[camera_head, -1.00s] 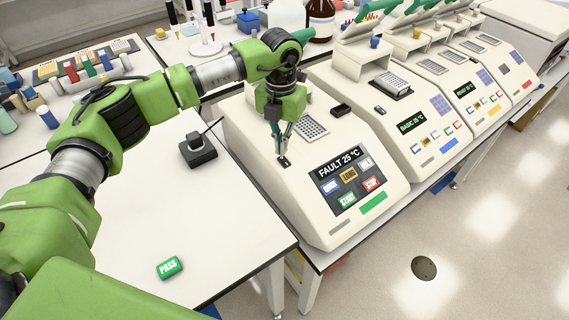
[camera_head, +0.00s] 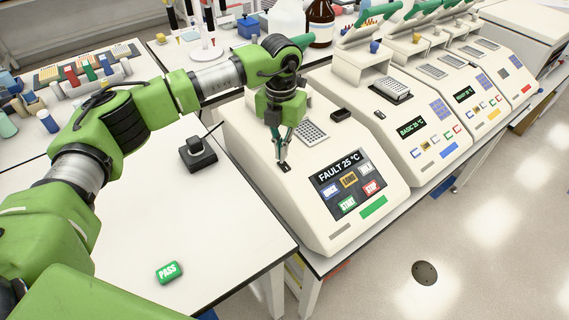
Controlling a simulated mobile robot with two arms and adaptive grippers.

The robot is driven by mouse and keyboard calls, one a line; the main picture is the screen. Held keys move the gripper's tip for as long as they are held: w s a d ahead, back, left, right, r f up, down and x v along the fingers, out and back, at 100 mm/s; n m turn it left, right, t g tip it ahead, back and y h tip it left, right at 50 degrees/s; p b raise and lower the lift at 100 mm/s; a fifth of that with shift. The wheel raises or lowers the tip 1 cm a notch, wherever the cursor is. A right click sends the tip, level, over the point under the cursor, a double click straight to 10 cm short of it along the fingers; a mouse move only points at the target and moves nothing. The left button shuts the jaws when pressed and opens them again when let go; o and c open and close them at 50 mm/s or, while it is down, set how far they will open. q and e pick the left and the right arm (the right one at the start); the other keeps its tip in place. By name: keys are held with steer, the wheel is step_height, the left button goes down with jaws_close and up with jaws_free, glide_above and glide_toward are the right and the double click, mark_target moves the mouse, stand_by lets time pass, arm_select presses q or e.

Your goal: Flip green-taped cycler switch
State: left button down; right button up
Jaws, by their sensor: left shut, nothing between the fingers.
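The nearest cycler (camera_head: 292,205) is cream-white and carries a strip of green tape (camera_head: 373,207) on its lower front. Its dark screen (camera_head: 349,184) reads "FAULT 25 °C" above several coloured buttons. A small black switch (camera_head: 286,168) sits on its top left of the screen. My left gripper (camera_head: 281,159) points down with its fingers together and empty. The fingertips are right at the switch and partly cover it; I cannot tell whether they touch it. Which way the switch is set is too small to tell. My right gripper is out of view.
Several similar cyclers stand in a row to the right, one with a blue strip (camera_head: 449,149). A black holder (camera_head: 198,154) and a green PASS block (camera_head: 169,272) sit on the white bench (camera_head: 130,225). Tube racks and bottles fill the back.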

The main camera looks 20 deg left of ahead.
arm_select(q)
steer(key=shift+f+b, duration=0.8)
steer(key=shift+f, duration=0.35)
stand_by(0.8)
steer(key=shift+r, duration=0.1)
steer(key=shift+r+p, duration=1.8)
steer(key=shift+r, duration=1.7)
